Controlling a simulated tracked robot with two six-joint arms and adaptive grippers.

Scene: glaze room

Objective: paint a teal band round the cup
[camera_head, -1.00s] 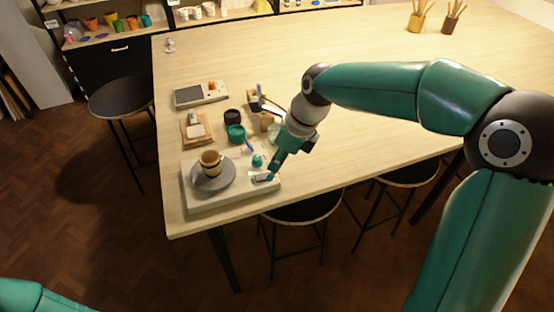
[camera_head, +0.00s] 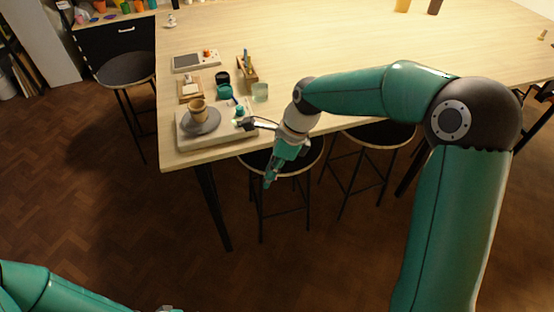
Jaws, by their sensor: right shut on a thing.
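A tan-brown cup (camera_head: 198,108) stands upright on a round grey wheel head (camera_head: 211,125) on a pale base at the table's near left corner. No teal shows on the cup's visible side. A teal jar (camera_head: 225,92) and a black jar (camera_head: 222,77) stand behind the wheel. My right gripper (camera_head: 269,181) points down past the table's front edge, to the right of and nearer than the wheel. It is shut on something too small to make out. It is apart from the cup. Only a piece of my left arm shows, at the lower left; its gripper is out of view.
A wooden holder (camera_head: 246,73) with a blue-handled tool and a clear glass (camera_head: 260,92) stand right of the jars. A scale-like device (camera_head: 195,61) lies behind. Stools (camera_head: 280,160) stand along the front edge.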

